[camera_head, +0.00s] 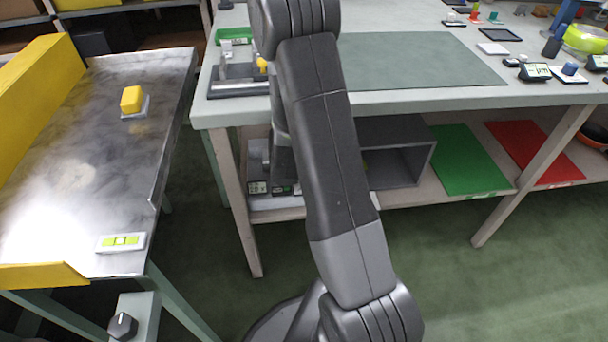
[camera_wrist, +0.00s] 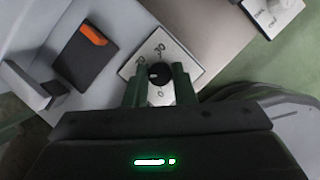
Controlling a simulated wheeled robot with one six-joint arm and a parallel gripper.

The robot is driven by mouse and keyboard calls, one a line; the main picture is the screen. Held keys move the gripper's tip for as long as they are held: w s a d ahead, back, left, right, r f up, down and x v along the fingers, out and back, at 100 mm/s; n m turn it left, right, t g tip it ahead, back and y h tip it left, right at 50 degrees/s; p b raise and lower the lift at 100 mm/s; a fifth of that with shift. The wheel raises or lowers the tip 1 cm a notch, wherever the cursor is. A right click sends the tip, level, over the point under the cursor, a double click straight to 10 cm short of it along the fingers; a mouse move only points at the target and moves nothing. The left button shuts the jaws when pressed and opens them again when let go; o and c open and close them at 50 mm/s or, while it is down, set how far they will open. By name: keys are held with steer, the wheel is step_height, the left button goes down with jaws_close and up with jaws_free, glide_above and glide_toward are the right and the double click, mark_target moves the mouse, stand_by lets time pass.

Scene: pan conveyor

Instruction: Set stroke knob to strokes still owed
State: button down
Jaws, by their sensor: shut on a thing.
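In the wrist view a round black knob (camera_wrist: 160,74) with a small pale mark on its left side sits on a white dial plate (camera_wrist: 130,69). In the head view my arm hides the gripper and this knob. A white indicator (camera_head: 121,242) with yellow-green segments lies on the metal table at left. Another dark knob (camera_head: 122,326) sits on a bracket below it.
The metal table (camera_head: 110,180) bears a yellow button (camera_head: 131,100) and has yellow walls. A workbench (camera_head: 400,102) with a lower shelf stands at right. In the wrist view a dark block with an orange part (camera_wrist: 92,35) and a second white dial plate (camera_wrist: 270,14) lie nearby.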

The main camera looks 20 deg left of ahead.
stand_by(0.5)
steer(key=c, duration=1.2)
jaws_free()
steer(key=p+v, duration=0.3)
steer(key=v, duration=0.2)
steer(key=shift+s+a+r, duration=0.15)
steer(key=shift+s+r, duration=0.05)
steer(key=shift+r, duration=0.15)
steer(key=s+a, duration=0.2)
steer(key=s, duration=0.9)
steer(key=shift+s+f+b, duration=0.15)
steer(key=shift+f+b, duration=0.15)
steer(key=shift+b, duration=0.05)
steer(key=shift+a, duration=0.1)
